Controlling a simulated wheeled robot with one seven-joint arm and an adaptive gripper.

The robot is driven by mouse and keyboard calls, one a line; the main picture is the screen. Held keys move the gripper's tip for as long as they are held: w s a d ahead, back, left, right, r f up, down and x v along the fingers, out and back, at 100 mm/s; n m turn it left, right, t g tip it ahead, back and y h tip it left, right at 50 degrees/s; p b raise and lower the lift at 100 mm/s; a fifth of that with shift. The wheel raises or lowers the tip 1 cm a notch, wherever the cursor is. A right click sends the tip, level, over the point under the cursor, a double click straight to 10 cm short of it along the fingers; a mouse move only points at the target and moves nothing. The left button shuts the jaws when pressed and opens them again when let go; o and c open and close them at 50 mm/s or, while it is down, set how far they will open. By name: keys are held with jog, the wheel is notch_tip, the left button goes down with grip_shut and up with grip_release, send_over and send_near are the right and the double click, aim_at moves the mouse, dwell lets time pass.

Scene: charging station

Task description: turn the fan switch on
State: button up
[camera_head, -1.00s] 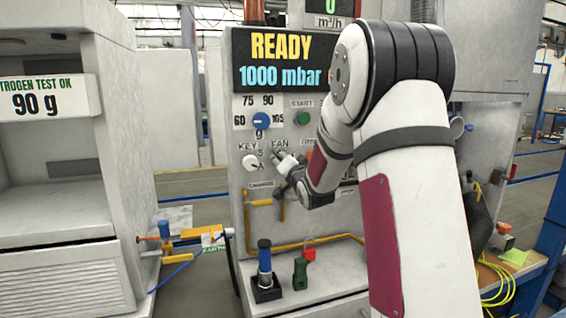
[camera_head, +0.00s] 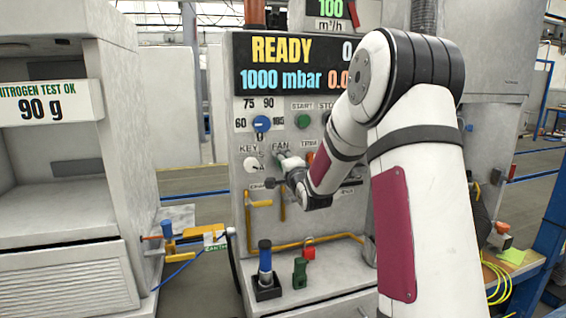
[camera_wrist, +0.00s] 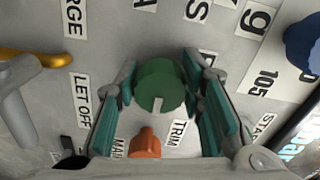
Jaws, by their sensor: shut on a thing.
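The fan switch (camera_wrist: 160,85) is a round green knob with a white pointer mark, standing out from the grey panel. In the wrist view my gripper (camera_wrist: 158,92) has its two teal-padded fingers on either side of the knob, shut on it. The flow display (camera_head: 331,15) above the panel reads 100 m³/h in green.
An orange knob (camera_wrist: 147,143) is close below the green one in the wrist view. A blue dial (camera_head: 262,124), a green START button (camera_head: 303,121) and a white key knob (camera_head: 254,164) are nearby. Yellow pipe handles (camera_head: 259,203) stick out below.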

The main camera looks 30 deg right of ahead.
dwell(0.4)
jog(key=o, duration=1.1)
jog(key=shift+o, duration=0.2)
jog(key=shift+s, duration=0.15)
jog(key=v, duration=1.1)
jog(key=shift+s, duration=0.35)
jog(key=shift+a+r, duration=0.1)
jog(key=shift+a, duration=0.1)
